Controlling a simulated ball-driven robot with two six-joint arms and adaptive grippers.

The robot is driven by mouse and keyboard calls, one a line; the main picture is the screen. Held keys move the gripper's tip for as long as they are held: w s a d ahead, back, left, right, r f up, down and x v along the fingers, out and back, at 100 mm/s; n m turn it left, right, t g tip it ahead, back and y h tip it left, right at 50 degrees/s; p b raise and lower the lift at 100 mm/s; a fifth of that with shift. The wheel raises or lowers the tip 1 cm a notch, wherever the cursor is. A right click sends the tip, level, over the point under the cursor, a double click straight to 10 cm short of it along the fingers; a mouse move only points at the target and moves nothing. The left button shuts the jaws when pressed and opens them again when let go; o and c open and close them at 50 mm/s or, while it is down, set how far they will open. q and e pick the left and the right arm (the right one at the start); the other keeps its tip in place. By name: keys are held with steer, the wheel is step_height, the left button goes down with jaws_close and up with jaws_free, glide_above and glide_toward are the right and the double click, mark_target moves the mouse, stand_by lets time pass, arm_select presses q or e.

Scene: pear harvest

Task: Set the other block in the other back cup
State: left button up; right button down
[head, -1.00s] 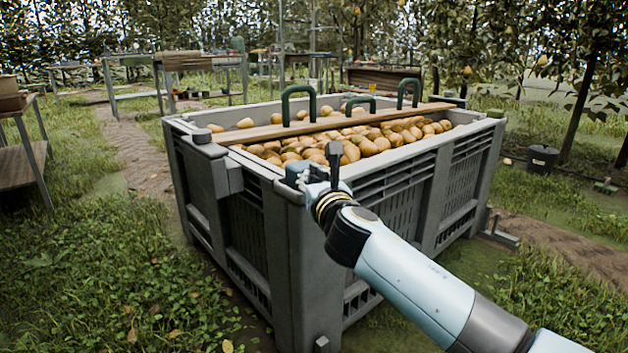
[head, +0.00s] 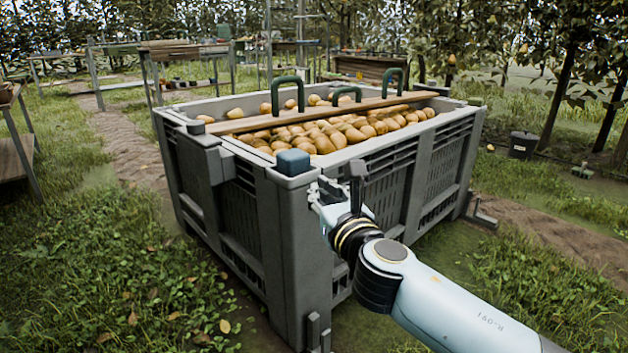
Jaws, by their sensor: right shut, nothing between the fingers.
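A blue-grey block (head: 293,162) sits on top of the near corner post of the big grey pear bin (head: 300,225). Whether a cup holds it there I cannot tell. A darker grey block-like piece (head: 197,127) is on the bin's left rim. My right gripper (head: 316,191) is beside the near corner, just right of and below the blue-grey block and apart from it. It is shut and empty. My left gripper is out of view.
The bin is filled with pears (head: 330,133). A wooden plank (head: 255,122) with green handles (head: 289,92) lies across it. A dark bucket (head: 522,145) stands at the right. Worktables (head: 185,52) stand behind. Grass is open at the front left.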

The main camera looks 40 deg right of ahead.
steer(key=n+t+y+b, duration=0.1)
steer(key=n+y+b, duration=0.2)
steer(key=y+b, duration=0.1)
glide_toward(302, 160)
steer(key=w+b, duration=0.1)
steer(key=w, duration=0.3)
steer(key=w+b, duration=0.1)
steer(key=w, duration=0.1)
steer(key=shift+w+d+f+b, duration=0.1)
steer(key=shift+w+d+b, duration=0.2)
steer(key=shift+d, duration=0.1)
steer(key=shift+w, duration=0.3)
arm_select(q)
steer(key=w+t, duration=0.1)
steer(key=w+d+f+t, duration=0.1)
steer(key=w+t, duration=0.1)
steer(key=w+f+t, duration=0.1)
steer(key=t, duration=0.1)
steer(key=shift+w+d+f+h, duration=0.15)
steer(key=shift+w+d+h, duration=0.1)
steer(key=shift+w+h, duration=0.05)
